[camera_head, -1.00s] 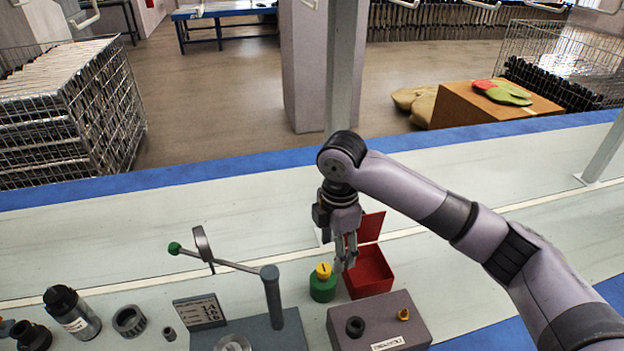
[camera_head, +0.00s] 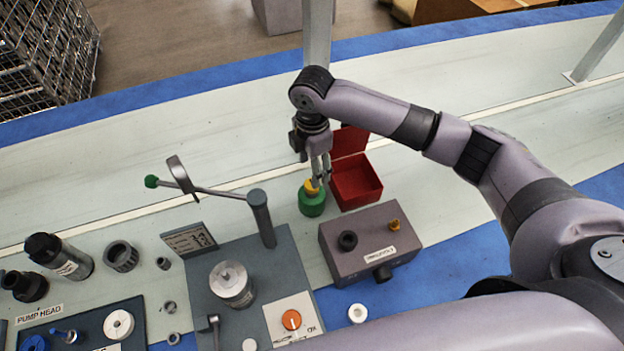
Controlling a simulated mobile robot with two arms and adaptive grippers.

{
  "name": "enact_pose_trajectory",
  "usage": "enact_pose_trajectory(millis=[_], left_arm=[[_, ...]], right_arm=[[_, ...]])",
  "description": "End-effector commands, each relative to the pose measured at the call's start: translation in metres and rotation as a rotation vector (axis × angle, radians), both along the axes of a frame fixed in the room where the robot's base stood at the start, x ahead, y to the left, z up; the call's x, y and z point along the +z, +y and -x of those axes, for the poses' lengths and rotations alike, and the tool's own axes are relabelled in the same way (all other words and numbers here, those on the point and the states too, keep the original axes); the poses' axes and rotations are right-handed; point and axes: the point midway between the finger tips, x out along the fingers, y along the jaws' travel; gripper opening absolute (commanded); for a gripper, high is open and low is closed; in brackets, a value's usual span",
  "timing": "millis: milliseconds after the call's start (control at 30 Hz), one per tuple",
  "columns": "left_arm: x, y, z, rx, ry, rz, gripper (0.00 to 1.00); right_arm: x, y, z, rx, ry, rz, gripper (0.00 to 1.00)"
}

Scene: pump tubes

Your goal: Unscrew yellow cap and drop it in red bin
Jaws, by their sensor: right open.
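The yellow cap (camera_head: 311,188) sits on top of the green container (camera_head: 312,204), which stands upright on the table. My right gripper (camera_head: 320,180) points down at the cap with open fingers that partly cover it. I cannot tell whether the fingers touch the cap. The open red bin (camera_head: 357,186) stands just right of the green container, with its lid raised at the back. It looks empty. My left gripper is not in view.
A grey control box (camera_head: 352,250) stands in front of the bin. A press with a green-knobbed lever (camera_head: 205,188) is to the left. Black cylinders (camera_head: 62,258), rings and a pump head tray (camera_head: 62,335) lie at the far left. The table behind is clear.

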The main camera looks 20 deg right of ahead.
Motion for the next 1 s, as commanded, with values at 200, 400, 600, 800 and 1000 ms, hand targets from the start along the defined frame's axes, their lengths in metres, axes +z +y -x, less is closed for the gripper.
enact_pose_trajectory(millis=[200, 400, 600, 800, 1000], left_arm=[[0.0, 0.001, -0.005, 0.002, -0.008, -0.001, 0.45], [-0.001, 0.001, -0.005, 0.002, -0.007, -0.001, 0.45], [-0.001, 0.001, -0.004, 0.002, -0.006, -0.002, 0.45], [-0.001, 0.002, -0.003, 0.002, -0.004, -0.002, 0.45], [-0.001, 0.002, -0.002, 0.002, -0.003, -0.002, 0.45]], right_arm=[[-0.042, 0.0, 0.001, 0.0, 0.002, 0.001, 0.54], [-0.063, 0.0, 0.0, -0.001, 0.001, 0.0, 0.54], [-0.07, 0.0, 0.0, 0.0, 0.0, 0.001, 0.54], [-0.07, 0.0, 0.0, 0.0, 0.0, 0.001, 0.54], [-0.07, 0.0, 0.0, 0.0, 0.0, 0.001, 0.41]])
